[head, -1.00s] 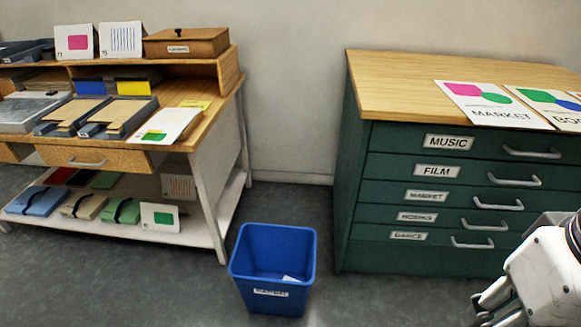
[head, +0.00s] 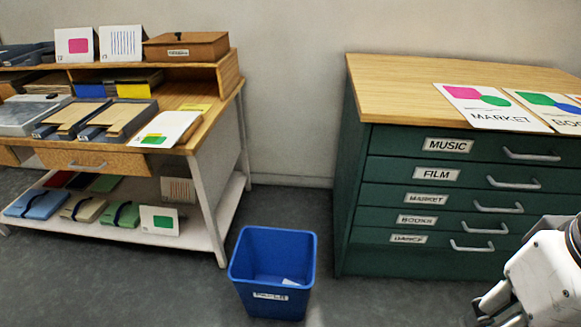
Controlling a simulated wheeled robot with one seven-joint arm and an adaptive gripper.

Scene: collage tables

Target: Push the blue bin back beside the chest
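The blue bin (head: 272,272) stands upright on the grey floor in the gap between the wooden table and the green chest, in front of both. It has a white label on its front and a pale scrap inside. The green chest of drawers (head: 348,215) with a wooden top stands to its right, a little apart from the bin. My gripper (head: 484,312) is at the lower right edge, in front of the chest and well right of the bin. Only part of it shows, and its opening cannot be made out. It is not touching the bin.
A wooden table (head: 215,110) with a lower shelf (head: 205,238) holds trays, cards and folders at left. Posters (head: 490,107) lie on the chest top. Drawer handles (head: 471,247) stick out of the chest front. The floor between table and chest, behind the bin, is clear.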

